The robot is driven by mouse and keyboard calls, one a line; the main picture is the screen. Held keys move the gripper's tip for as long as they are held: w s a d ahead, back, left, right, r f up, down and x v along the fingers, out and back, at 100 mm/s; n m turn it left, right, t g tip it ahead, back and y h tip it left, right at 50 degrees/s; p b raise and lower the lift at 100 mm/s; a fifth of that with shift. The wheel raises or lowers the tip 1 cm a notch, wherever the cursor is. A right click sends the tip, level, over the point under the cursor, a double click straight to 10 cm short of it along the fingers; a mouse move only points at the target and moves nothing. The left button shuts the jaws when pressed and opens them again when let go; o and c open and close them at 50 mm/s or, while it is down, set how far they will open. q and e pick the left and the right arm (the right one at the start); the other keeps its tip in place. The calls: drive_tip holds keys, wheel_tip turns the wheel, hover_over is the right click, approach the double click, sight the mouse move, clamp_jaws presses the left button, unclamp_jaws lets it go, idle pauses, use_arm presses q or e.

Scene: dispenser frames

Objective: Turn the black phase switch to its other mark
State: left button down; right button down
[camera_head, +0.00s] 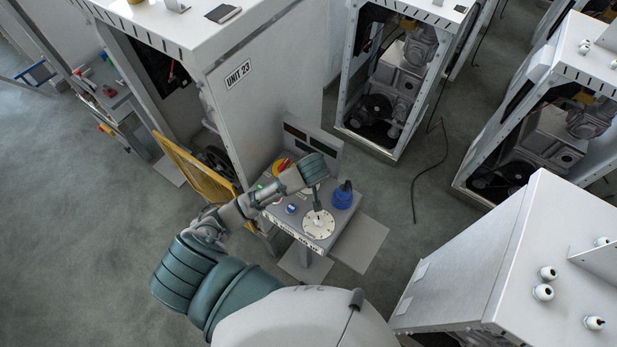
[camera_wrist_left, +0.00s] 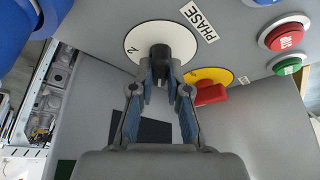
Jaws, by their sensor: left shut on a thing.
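The black phase switch (camera_wrist_left: 160,54) sits at the middle of a round white dial plate (camera_wrist_left: 178,38). I cannot tell which mark the switch points to. My right gripper is not in view.
A yellow disc with a red handle (camera_wrist_left: 210,94) lies close to the gripper. A red button (camera_wrist_left: 286,37) and green button (camera_wrist_left: 287,66) are at the right. On the console, a blue dark-topped fitting (camera_head: 343,196) stands beside the dial. A yellow panel (camera_head: 190,164) stands left.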

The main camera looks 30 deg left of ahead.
use_arm(q)
drive_tip(key=shift+s+d+f, duration=0.1)
drive_tip(key=shift+s+f, duration=0.05)
drive_tip(key=shift+f, duration=0.15)
drive_tip(key=c, duration=1.1)
unclamp_jaws()
drive_tip(key=shift+c, duration=0.2)
drive_tip(key=shift+r, duration=0.15)
drive_tip(key=shift+r, duration=0.3)
drive_tip(key=v, duration=1.1)
drive_tip(key=shift+d+r, duration=0.1)
drive_tip(key=shift+d, duration=0.05)
